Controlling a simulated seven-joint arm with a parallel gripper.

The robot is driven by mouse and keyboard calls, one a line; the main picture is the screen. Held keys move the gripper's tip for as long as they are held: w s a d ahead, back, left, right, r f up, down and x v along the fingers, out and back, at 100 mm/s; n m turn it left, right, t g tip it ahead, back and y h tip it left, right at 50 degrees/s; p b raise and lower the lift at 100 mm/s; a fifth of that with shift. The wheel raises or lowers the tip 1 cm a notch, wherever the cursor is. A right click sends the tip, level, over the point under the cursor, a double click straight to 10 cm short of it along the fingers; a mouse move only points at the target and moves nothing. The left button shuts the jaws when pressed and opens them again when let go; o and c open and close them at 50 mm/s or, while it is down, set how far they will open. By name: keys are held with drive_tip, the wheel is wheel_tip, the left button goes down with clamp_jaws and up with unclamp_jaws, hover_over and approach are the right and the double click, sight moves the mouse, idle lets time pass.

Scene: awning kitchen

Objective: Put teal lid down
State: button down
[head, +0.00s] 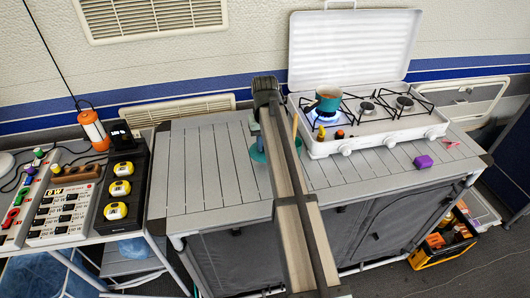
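The teal lid (257,153) shows partly on both sides of my arm, over the grey slatted tabletop (205,170) left of the stove. My arm hides its middle. My gripper (256,130) is at the lid, mostly hidden behind my own arm. I cannot tell whether its fingers are open or shut, or whether the lid touches the tabletop. A teal pot (329,101) with reddish-brown contents stands on the stove's left burner, where a blue flame shows.
The white camping stove (375,145) with raised cover stands right of my arm. A purple block (423,162) lies in front of it. The left tabletop is clear. A side table at far left holds an orange lantern (93,130) and a black tray of yellow items (130,165).

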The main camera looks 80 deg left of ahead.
drive_tip(key=shift+f, duration=2.2)
drive_tip(key=shift+f, duration=0.1)
drive_tip(key=c, duration=1)
unclamp_jaws()
drive_tip(key=shift+o, duration=0.2)
wheel_tip(320, 180, up, 12)
drive_tip(key=shift+f, duration=0.2)
drive_tip(key=shift+o, duration=0.5)
drive_tip(key=shift+r, duration=0.35)
